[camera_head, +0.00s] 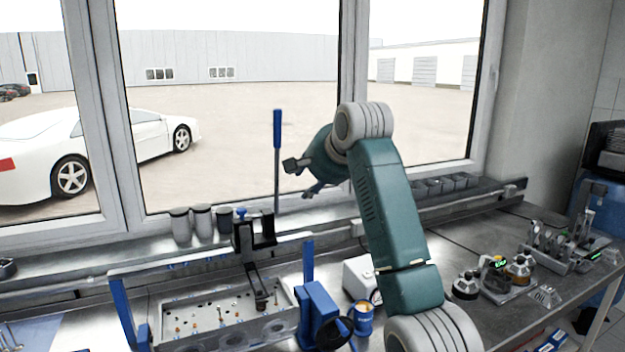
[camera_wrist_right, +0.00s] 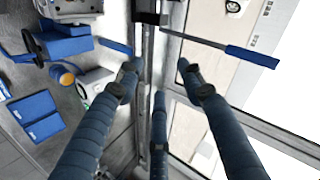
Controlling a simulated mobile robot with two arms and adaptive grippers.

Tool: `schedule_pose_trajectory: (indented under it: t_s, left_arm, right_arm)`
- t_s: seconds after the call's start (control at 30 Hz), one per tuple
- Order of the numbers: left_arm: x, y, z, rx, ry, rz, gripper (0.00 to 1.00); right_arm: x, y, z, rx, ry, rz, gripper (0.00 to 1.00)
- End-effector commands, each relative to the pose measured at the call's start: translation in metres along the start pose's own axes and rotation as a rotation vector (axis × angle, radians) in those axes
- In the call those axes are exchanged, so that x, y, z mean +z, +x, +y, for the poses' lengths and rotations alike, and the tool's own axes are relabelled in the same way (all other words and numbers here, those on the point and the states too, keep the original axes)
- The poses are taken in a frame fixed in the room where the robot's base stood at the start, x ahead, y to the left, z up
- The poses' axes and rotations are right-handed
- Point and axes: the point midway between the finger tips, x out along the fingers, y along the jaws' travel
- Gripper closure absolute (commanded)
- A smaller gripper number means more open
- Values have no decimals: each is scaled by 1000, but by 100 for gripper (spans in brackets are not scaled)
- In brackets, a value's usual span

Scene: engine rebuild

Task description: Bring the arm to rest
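My right arm, teal with grey ribbed joints, rises from the bottom of the head view and bends over in front of the window. My right gripper (camera_head: 303,177) is up at its end, left of the elbow, partly hidden behind the wrist. In the right wrist view its dark ribbed fingers (camera_wrist_right: 161,85) are spread, with nothing between them. A blue-handled tool (camera_head: 277,130) with a thin shaft stands upright just left of the gripper. It also shows in the right wrist view (camera_wrist_right: 250,55), beyond the fingers and apart from them. My left gripper is not in view.
An engine block (camera_head: 205,320) sits on the bench, with a black clamp-like fixture (camera_head: 256,240) above it. Grey cups (camera_head: 202,222) stand on the windowsill. A blue vise-like device (camera_head: 318,312) and a yellow-blue can (camera_head: 362,318) are beside my arm. Bottles and tools (camera_head: 520,268) crowd the right bench.

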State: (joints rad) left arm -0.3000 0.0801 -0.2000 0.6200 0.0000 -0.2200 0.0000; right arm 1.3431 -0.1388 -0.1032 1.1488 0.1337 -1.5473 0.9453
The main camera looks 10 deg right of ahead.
Motion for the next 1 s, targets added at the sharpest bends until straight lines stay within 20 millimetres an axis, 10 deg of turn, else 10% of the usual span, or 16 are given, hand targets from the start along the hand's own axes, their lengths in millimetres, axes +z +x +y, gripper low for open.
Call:
schedule_pose_trajectory:
  t_s: [0.57,1.0]
  left_arm:
    - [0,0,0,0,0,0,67]
    - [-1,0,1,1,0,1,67]
  right_arm:
    - [6,1,17,15,-10,-8,61]
    - [136,75,261,194,-244,-119,61]
